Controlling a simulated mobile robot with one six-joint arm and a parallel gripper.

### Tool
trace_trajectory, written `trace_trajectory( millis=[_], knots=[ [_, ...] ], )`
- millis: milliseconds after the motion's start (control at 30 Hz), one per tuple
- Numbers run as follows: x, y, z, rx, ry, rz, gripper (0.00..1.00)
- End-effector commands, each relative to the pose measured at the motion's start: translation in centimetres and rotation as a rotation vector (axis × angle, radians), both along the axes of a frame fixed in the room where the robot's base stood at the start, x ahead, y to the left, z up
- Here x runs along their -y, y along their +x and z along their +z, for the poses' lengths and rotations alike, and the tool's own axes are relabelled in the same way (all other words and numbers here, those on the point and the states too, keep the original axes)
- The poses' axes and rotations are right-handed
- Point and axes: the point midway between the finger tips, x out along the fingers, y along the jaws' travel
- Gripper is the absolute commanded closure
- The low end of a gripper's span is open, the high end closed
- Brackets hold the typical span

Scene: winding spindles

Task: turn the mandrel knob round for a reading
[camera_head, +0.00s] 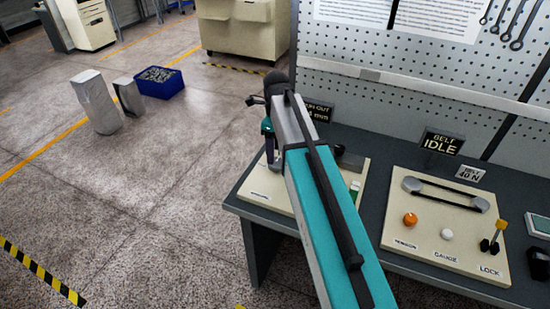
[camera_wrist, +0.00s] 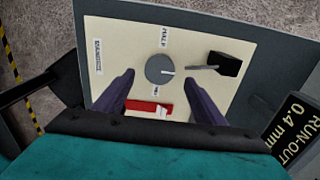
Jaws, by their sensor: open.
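The mandrel knob looks to be the grey round knob (camera_wrist: 160,69) on a cream panel (camera_wrist: 120,35), seen in the wrist view.
Right of the knob is a black block (camera_wrist: 228,64) with a grey lever; below is a red and white piece (camera_wrist: 150,108). A sign (camera_wrist: 289,130) reads run-out 0.4 mm. Another panel (camera_head: 440,190) with a belt, orange knob and lock lever stands right. A pegboard (camera_head: 430,100) backs the bench.

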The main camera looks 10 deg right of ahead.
Motion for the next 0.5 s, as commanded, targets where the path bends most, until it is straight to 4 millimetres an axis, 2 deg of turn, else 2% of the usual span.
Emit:
trace_trajectory(
  millis=[500],
  knots=[
    [-0.1, 0.0, -4.6, -0.001, 0.0, 0.001, 0.36]
  ],
)
